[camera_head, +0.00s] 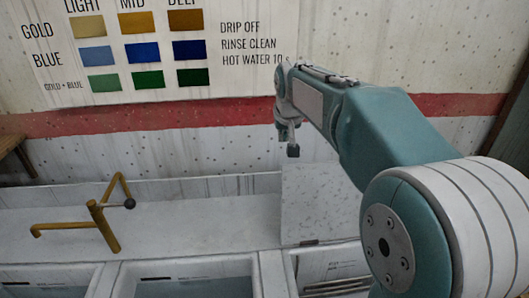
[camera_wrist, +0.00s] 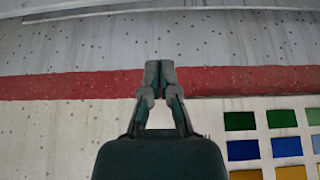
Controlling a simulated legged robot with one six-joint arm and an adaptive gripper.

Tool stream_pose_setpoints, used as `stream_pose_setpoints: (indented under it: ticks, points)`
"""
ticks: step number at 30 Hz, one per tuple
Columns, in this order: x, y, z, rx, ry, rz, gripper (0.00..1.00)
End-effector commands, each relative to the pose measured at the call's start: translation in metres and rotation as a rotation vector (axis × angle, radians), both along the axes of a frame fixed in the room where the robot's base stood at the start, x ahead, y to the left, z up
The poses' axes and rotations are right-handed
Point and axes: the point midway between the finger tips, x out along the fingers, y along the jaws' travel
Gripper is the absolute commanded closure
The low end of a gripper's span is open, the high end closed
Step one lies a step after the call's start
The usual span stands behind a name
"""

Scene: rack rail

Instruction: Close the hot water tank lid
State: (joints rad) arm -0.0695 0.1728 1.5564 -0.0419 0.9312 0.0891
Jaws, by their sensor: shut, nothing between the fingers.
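The lid (camera_head: 318,205) is a pale speckled panel at the right of the counter in the head view. It looks raised, standing up behind a tank opening (camera_head: 335,265), with a dark hinge-like piece at its lower edge. My arm partly hides its right side and the opening. My gripper (camera_head: 293,152) hangs just above the lid's top left edge in the picture; whether they touch I cannot tell. In the wrist view my gripper (camera_wrist: 160,66) is shut with its fingertips together and empty, facing the wall; the lid does not show there.
A brass tap (camera_head: 103,222) stands on the counter (camera_head: 180,235) at the left. Open basins (camera_head: 185,283) line the front. A colour chart (camera_head: 150,50) hangs on the wall above a red stripe (camera_head: 150,117). The counter between tap and lid is clear.

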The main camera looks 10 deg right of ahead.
Motion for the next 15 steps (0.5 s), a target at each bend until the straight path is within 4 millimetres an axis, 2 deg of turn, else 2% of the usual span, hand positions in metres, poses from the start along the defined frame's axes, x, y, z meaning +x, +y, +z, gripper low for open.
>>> stream_pose_setpoints:
  ticks: [5,10,15]
  points:
    - [0.009,-0.006,-0.007,0.005,0.001,-0.002,1.00]
    - [0.021,-0.009,-0.032,0.008,0.003,-0.003,1.00]
    - [0.035,0.000,-0.058,0.000,0.004,-0.001,1.00]
